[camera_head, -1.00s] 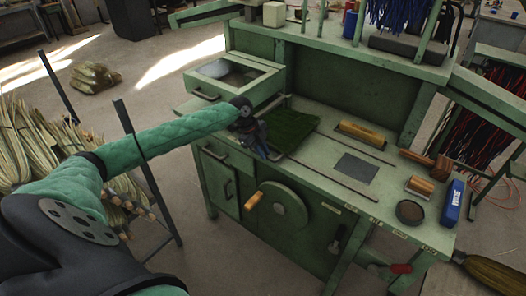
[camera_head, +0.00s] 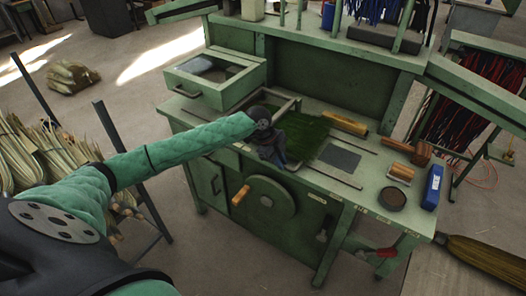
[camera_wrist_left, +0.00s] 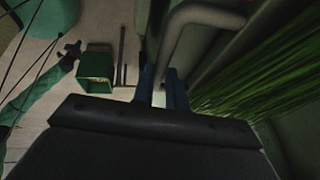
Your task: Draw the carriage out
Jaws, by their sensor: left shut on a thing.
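The carriage (camera_head: 308,138), a flat bed of green bristles in a pale frame, lies on the green bench top between the left drawer and the grey plate. My left gripper (camera_head: 280,158) is at the carriage's near-left edge, low over the bench's front edge. In the left wrist view its dark blue fingers (camera_wrist_left: 162,88) are shut around a grey bar handle (camera_wrist_left: 200,18), with the bristles (camera_wrist_left: 245,85) to the right. The exact grip is partly hidden by my wrist. My right gripper is not in view.
Rails (camera_head: 332,176) run along the bench top. A yellow roller (camera_head: 345,123), a grey plate (camera_head: 340,158), a wooden mallet (camera_head: 421,155), a round dish (camera_head: 392,198) and a blue box (camera_head: 433,187) lie to the right. A crank wheel (camera_head: 265,205) is on the front.

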